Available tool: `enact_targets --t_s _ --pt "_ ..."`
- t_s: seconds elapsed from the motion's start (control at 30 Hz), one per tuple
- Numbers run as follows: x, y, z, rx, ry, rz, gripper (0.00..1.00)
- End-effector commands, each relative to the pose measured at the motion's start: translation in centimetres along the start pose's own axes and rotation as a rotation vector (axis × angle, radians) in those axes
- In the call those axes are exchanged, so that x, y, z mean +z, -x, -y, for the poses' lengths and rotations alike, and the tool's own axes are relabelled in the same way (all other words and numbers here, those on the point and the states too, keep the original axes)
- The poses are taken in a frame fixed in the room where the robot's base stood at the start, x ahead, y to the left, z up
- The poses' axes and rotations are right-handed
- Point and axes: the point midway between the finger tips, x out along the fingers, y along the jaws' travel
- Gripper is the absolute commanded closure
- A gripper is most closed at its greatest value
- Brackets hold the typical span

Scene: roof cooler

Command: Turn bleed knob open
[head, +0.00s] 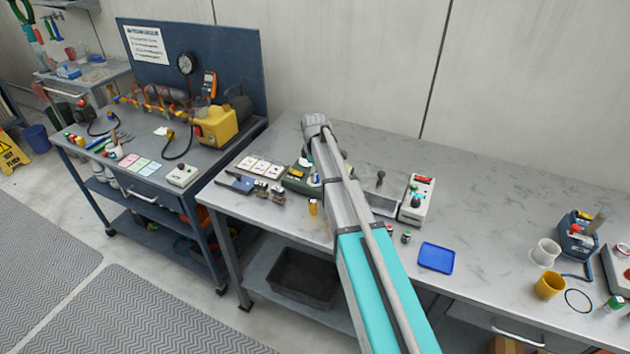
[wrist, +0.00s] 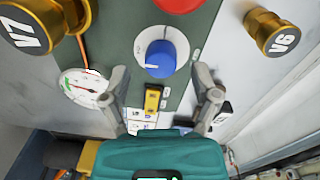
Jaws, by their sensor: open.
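In the wrist view a round blue knob (wrist: 160,58) with a white pointer mark sits on a white collar on a dark green panel (wrist: 207,20). I cannot read a label that names it as the bleed knob. My gripper (wrist: 160,76) is open, with one finger on each side of the panel below the knob. The fingers look apart from the knob, and nothing is between them that I can see held. In the head view my arm covers most of the green unit (head: 294,184), and the gripper cannot be made out clearly.
Around the knob are a red part (wrist: 180,4), a yellow-and-black part (wrist: 152,98), a dial gauge (wrist: 83,87), and brass knobs marked V7 (wrist: 38,25) and V6 (wrist: 270,28). A grey switch box (head: 416,199) and blue tray (head: 436,258) are on the bench.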

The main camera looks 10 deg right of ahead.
Motion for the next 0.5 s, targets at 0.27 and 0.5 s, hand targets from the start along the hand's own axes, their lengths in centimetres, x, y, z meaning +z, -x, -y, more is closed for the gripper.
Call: enact_targets --t_s 0.27,0.5 --pt "0.05 -1.48 -0.02 0.000 -0.001 0.000 0.22" --pt "0.08 -1.57 -0.04 0.000 -0.001 0.000 0.22"
